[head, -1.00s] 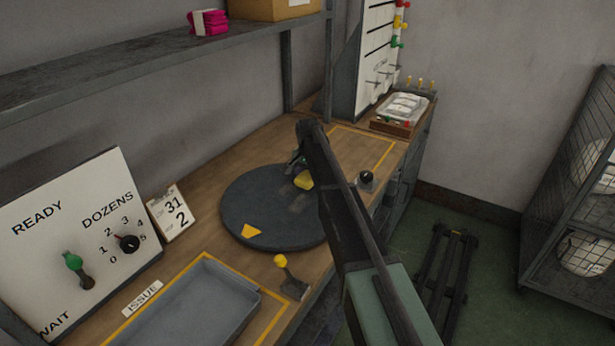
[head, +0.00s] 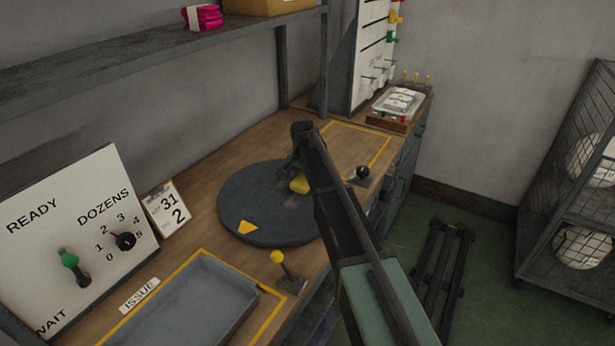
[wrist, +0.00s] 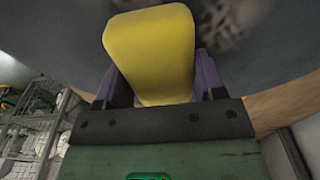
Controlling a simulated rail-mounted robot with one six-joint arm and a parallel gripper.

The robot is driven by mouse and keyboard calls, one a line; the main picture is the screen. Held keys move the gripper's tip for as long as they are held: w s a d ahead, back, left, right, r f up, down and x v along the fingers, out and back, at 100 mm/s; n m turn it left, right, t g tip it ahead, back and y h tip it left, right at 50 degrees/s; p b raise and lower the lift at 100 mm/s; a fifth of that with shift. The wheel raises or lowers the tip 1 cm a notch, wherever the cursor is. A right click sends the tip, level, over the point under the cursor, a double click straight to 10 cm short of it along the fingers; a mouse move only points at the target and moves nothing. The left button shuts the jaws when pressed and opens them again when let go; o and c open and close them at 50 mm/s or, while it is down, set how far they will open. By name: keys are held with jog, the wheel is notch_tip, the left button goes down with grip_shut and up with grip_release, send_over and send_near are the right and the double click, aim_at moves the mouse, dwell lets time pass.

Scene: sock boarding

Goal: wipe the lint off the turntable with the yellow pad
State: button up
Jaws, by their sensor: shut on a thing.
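The yellow pad (head: 299,185) is held between the jaws of my gripper (head: 293,174). It fills the upper middle of the wrist view (wrist: 152,55), with a purple finger on each side. The dark round turntable (head: 260,220) lies under the pad, on the wooden bench. The pad is at or just above the turntable's far right part; I cannot tell whether they touch. A speckled greyish patch, seemingly lint (wrist: 230,22), shows on the turntable beside the pad in the wrist view. A faint brownish patch (head: 297,201) also shows near the pad in the head view. My arm hides the turntable's right edge.
A yellow triangle (head: 247,227) marks the turntable's near part. A yellow-knobbed lever (head: 278,258) and grey tray (head: 205,295) stand nearer, a black knob (head: 362,173) to the right. A date card (head: 167,208) and dial board (head: 75,240) are left. A shelf (head: 150,55) overhangs the back.

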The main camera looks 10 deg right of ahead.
aim_at(283, 208)
jog(key=shift+s+a, duration=2.25)
jog(key=shift+s, duration=0.1)
jog(key=shift+s+a+f, duration=0.1)
jog(key=shift+s+a, duration=0.95)
jog(key=shift+s, duration=0.15)
jog(key=shift+s+a, duration=1.25)
jog(key=shift+a, duration=0.05)
notch_tip(283, 208, up, 6)
jog(key=p, duration=0.6)
jog(key=shift+d, duration=0.1)
jog(key=shift+r, duration=0.2)
notch_tip(283, 208, up, 3)
jog(key=p, duration=0.3)
jog(key=shift+f, duration=0.1)
